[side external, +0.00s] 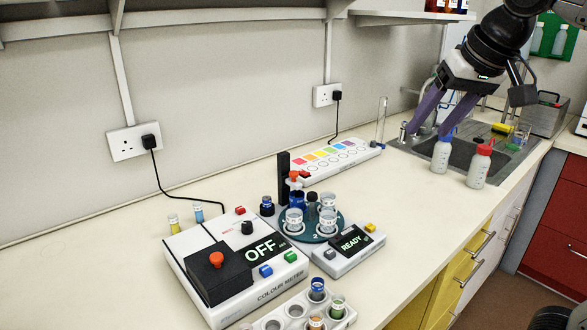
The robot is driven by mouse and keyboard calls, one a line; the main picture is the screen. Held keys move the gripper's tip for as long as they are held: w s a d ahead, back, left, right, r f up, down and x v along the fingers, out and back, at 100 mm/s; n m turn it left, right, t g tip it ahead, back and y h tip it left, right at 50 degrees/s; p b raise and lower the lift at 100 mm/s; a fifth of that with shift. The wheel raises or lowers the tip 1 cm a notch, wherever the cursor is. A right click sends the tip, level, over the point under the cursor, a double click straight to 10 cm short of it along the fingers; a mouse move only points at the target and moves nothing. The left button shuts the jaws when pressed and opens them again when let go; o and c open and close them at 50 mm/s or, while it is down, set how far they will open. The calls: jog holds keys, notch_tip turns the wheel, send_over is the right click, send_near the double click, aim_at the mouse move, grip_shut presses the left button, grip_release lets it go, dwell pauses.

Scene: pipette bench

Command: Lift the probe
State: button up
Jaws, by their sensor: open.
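The likely probe is a slim piece with an orange-red top (294,175) on a black upright post (284,176). Its lower part is hard to make out behind the beakers and a blue-filled vessel. The post stands at the back of a dark green round turntable (320,236) holding several glass beakers. The white unit joined to it has a display reading READY (352,242). My gripper (428,131) is open and empty, with two purple fingers pointing down. It is at the upper right, near the sink, well apart from the post.
A blue-capped bottle (442,152) and a red-capped bottle (480,166) stand near my gripper by the sink (465,150). A colour meter reading OFF (225,285), a vial rack (275,322) and a colour-striped strip (340,164) surround the turntable. The front-right counter is clear.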

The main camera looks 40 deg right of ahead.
jog(key=w+r+m, duration=0.2)
jog(key=w+r, duration=0.2)
jog(key=w, duration=0.6)
jog(key=g+h, duration=0.2)
send_over(294, 172)
jog(key=s+a, duration=0.4)
notch_tip(294, 172, down, 14)
jog(key=shift+m, duration=0.4)
jog(key=x, duration=1.3)
jog(key=shift+s+a+f, duration=0.3)
jog(key=shift+a+f, duration=0.05)
jog(key=shift+f, duration=0.05)
jog(key=shift+c, duration=0.3)
grip_shut()
